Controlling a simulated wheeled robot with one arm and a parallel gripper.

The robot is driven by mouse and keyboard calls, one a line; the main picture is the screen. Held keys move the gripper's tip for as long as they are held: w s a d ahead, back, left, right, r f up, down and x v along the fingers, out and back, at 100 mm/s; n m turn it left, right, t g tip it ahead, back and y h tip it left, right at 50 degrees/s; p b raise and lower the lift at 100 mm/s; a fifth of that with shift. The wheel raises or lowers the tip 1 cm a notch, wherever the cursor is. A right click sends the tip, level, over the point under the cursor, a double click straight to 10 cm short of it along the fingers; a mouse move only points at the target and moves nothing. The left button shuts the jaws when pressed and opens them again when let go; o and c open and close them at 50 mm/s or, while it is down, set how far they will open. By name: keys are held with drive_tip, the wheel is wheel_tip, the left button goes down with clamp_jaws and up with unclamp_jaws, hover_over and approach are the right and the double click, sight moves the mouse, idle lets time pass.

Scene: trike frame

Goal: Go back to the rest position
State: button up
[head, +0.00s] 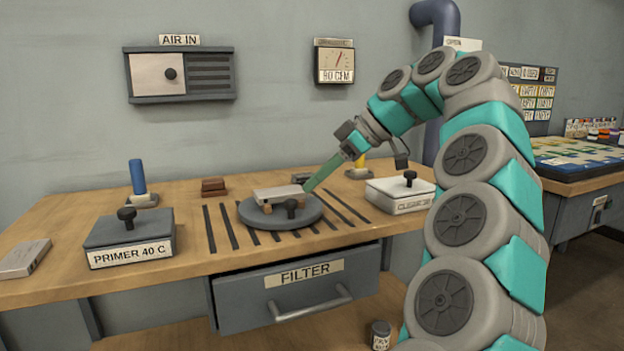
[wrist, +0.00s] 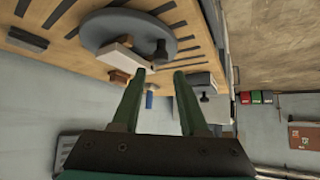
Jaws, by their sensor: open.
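My gripper (head: 318,178) reaches down from the upper right toward the round grey turntable (head: 298,219) on the wooden bench. In the wrist view my gripper (wrist: 158,72) shows two green fingers held apart with nothing between them. A light grey flat block (head: 280,193) lies on brown supports on the turntable. The fingertips appear near the right end of that block in the head view; whether they touch it I cannot tell. The block also shows in the wrist view (wrist: 113,57), left of the fingertips.
A PRIMER 40 C box (head: 130,240) stands left on the bench (head: 180,282), a pale lidded box (head: 400,196) right. A blue-handled tool (head: 138,180) stands behind. The FILTER drawer (head: 300,290) is below. A second table (head: 590,178) stands at the far right.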

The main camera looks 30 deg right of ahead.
idle(0.3)
drive_tip(key=s+a+f+m+g+h, duration=0.1)
drive_tip(key=s+a+f+m+g, duration=0.1)
drive_tip(key=s+a+f, duration=0.55)
drive_tip(key=s+a+f+m+g+h, duration=0.15)
drive_tip(key=s+a+f, duration=0.25)
drive_tip(key=a, duration=0.6)
drive_tip(key=s+d+f+m+g+h, duration=0.1)
drive_tip(key=s+f+m+g+h, duration=0.1)
drive_tip(key=s+f, duration=0.8)
drive_tip(key=s+d+f+m+g+h, duration=0.2)
drive_tip(key=s+f+m, duration=0.2)
drive_tip(key=s+f, duration=0.7)
drive_tip(key=shift+s+d+m, duration=0.15)
drive_tip(key=shift+s+m, duration=0.2)
drive_tip(key=shift+s, duration=0.3)
drive_tip(key=shift+h, duration=0.25)
